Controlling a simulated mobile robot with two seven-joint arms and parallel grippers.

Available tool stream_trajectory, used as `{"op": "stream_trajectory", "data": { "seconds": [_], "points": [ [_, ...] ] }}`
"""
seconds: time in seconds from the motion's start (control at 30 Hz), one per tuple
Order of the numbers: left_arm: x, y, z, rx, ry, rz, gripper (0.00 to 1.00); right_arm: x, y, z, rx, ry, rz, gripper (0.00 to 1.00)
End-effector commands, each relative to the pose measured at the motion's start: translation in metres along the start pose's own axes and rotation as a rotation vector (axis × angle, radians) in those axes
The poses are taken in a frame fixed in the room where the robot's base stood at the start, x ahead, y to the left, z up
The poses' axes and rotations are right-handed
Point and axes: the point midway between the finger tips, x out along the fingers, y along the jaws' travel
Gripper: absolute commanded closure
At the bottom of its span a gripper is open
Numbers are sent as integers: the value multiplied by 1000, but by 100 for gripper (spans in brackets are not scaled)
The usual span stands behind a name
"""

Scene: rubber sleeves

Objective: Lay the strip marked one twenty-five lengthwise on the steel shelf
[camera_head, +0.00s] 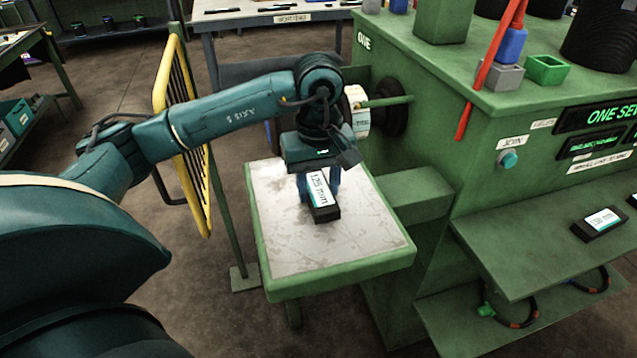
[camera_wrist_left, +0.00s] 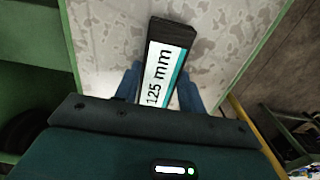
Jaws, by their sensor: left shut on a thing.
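The strip marked 125 mm (camera_head: 321,197) is a short black bar with a white and teal label. My left gripper (camera_head: 320,188) is shut on it, with a blue finger on each side. The strip is over the pale, stained top of the steel shelf (camera_head: 285,240), which has a green rim. I cannot tell whether the strip touches the shelf. In the left wrist view the strip (camera_wrist_left: 165,62) points away from the gripper (camera_wrist_left: 160,90), and its near end is hidden by the gripper body. My right gripper is not in view.
A green machine (camera_head: 450,130) stands right of the shelf, with a black roller (camera_head: 395,107) facing it. A yellow guard rail (camera_head: 183,130) stands to the left. Another labelled strip (camera_head: 600,222) lies on the green ledge at right. The shelf around the held strip is bare.

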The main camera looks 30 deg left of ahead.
Motion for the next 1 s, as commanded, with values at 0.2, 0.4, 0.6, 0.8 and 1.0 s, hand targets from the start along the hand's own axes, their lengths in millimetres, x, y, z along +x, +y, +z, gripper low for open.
{"op": "stream_trajectory", "data": {
  "seconds": [0.2,0.4,0.6,0.8,1.0],
  "points": [
    [3,0,0,0,0,1,57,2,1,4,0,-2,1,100],
    [3,0,0,0,0,0,41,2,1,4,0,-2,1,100],
    [3,0,0,0,0,0,34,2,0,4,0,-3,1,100],
    [4,0,0,0,0,0,34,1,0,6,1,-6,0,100],
    [-22,1,-1,0,4,5,34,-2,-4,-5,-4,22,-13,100]
  ]
}}
